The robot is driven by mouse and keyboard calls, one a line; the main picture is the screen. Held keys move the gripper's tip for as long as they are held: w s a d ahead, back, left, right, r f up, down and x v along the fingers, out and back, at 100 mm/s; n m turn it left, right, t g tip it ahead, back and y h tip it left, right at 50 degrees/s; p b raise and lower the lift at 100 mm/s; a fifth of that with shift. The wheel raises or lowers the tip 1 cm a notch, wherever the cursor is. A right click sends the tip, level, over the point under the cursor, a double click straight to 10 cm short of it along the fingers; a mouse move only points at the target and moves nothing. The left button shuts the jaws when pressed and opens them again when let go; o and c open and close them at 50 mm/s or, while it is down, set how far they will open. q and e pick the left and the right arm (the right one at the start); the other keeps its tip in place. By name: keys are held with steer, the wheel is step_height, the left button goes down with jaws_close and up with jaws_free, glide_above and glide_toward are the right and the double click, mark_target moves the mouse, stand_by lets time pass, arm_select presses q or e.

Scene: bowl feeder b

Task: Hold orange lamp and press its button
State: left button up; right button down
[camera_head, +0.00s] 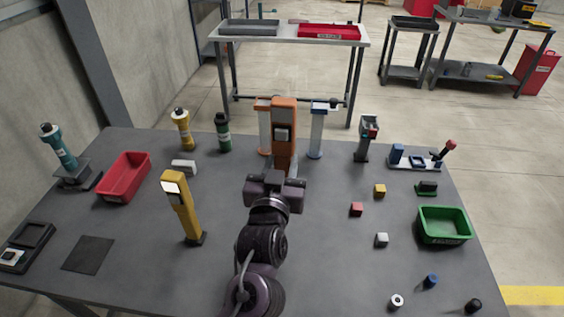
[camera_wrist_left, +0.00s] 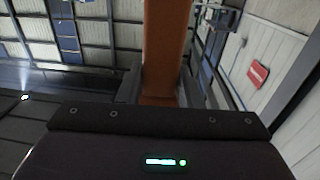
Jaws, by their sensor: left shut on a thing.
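In the left wrist view the orange body (camera_wrist_left: 165,50) runs between the fingers. The lamp's foot is hidden behind the gripper. My right gripper is not in view.
A white-orange post (camera_head: 264,132) and a white-blue post (camera_head: 316,135) flank the lamp closely. A yellow lamp (camera_head: 181,207) stands front left. A red bin (camera_head: 126,178), a green bin (camera_head: 444,224) and small cubes lie further out.

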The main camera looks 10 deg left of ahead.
arm_select(q)
step_height(320, 180, down, 17)
steer(key=b, duration=0.9)
steer(key=shift+b, duration=0.3)
stand_by(3.7)
steer(key=shift+f, duration=0.1)
stand_by(0.4)
steer(key=o, duration=0.6)
steer(key=shift+f, duration=0.1)
jaws_close()
stand_by(0.8)
